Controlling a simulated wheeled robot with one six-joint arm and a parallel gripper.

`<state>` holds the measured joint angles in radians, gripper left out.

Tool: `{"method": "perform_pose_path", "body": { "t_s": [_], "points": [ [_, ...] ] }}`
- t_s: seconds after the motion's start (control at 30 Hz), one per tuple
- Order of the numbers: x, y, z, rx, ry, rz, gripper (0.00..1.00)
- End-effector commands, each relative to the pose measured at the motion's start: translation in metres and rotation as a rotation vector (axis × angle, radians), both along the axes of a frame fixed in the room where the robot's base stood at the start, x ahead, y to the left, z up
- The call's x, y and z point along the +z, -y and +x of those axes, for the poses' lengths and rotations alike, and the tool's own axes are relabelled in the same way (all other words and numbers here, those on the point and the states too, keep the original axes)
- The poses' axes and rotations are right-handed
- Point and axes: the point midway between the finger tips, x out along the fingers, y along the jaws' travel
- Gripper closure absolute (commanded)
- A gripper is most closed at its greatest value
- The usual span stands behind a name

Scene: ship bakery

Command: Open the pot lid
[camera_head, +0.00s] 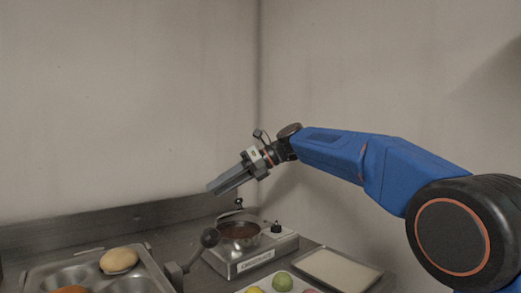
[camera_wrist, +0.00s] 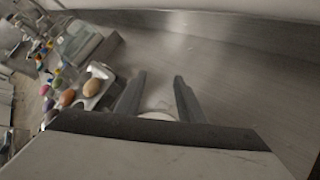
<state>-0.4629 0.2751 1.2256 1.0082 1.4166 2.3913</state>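The pot (camera_head: 256,243) stands on a small steel cooker (camera_head: 245,260) near the wall corner. Reddish-brown contents show inside it. A pale rim with a small dark knob, probably the lid (camera_head: 238,213), shows at the pot's back edge; I cannot tell how it sits. My gripper (camera_head: 212,187) is above and a little left of the pot, tilted down to the left. In the wrist view its two fingers (camera_wrist: 158,82) stand apart. A pale rounded thing shows low between them, partly hidden by the gripper body; I cannot tell what it is.
A steel tray (camera_head: 152,270) with a potato (camera_head: 118,260) lies at the left. A dark ball-ended handle (camera_head: 210,238) rises before the cooker. A flat pale tray (camera_head: 337,269) lies right, beside a fruit tray. The counter behind is bare.

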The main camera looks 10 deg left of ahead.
Motion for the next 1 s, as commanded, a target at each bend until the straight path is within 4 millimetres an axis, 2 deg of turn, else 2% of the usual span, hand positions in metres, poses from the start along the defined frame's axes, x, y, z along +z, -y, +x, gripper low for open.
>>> {"method": "perform_pose_path", "body": {
  "t_s": [1.0],
  "points": [
    [0.038, 0.038, 0.020, 0.001, 0.001, 0.000, 0.65]
  ]
}}
